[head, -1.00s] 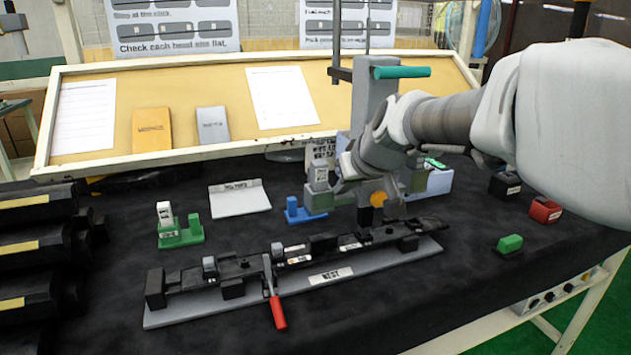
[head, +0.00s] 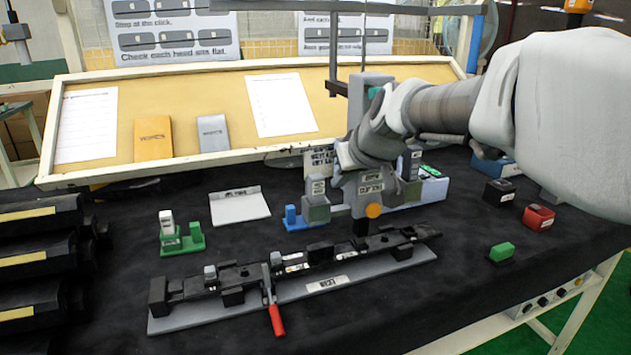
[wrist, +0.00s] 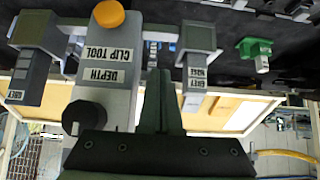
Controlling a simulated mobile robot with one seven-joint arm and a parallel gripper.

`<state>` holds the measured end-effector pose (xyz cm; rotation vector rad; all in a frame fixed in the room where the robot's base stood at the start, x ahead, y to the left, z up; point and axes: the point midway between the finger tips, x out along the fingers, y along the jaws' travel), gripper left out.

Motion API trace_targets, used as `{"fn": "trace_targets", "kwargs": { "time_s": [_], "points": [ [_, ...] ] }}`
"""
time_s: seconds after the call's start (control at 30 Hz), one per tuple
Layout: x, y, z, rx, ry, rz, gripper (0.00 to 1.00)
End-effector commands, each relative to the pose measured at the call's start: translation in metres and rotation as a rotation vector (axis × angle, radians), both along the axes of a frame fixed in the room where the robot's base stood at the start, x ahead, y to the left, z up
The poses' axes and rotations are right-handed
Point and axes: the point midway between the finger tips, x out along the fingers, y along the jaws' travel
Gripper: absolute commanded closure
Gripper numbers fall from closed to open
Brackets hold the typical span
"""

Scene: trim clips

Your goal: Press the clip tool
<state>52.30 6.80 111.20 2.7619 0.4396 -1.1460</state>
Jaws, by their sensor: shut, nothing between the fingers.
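The depth clip tool (head: 371,188) is a grey block with an orange knob, standing at the strip's far edge behind its right half. In the head view my wrist covers the tool's top and the fingertips are not clear. The black trim strip (head: 210,280) lies in the grey nest (head: 345,283), beside a red-handled clamp (head: 276,318).
Grey posts flank the tool, one labelled block (head: 316,188) at left. A blue piece (head: 295,219), green holder (head: 182,240), white tray (head: 240,207), red block (head: 538,217) and green block (head: 502,252) stand around. Black cloth in front of the nest is clear.

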Motion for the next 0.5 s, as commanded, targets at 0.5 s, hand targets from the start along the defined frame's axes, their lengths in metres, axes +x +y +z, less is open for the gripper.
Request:
{"fn": "trace_targets", "kwargs": {
  "time_s": [0.5],
  "points": [
    [-0.06,-0.021,0.063,0.001,-0.006,-0.003,1.0]
  ]
}}
